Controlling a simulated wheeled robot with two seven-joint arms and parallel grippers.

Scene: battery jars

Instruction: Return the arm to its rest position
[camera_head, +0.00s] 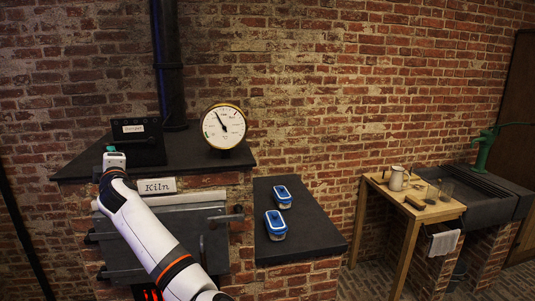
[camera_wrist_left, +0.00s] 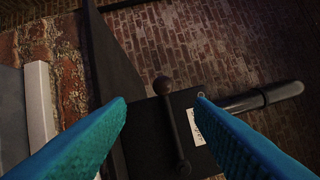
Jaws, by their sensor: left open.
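My left arm reaches up from the bottom of the head view, and its left gripper (camera_head: 111,151) is beside the lower left of a black box (camera_head: 150,151) with a white label. The left wrist view shows the teal fingers of this gripper (camera_wrist_left: 161,101) spread apart. A dark lever with a round knob (camera_wrist_left: 164,85) appears between the fingertips in that view, in front of the labelled box (camera_wrist_left: 150,135). The fingers do not close on it; I cannot tell the depth between them. My right gripper is not in view.
Two blue-lidded jars (camera_head: 282,197) (camera_head: 275,223) stand on a dark slab (camera_head: 310,235). A wooden table (camera_head: 440,213) is at the right.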

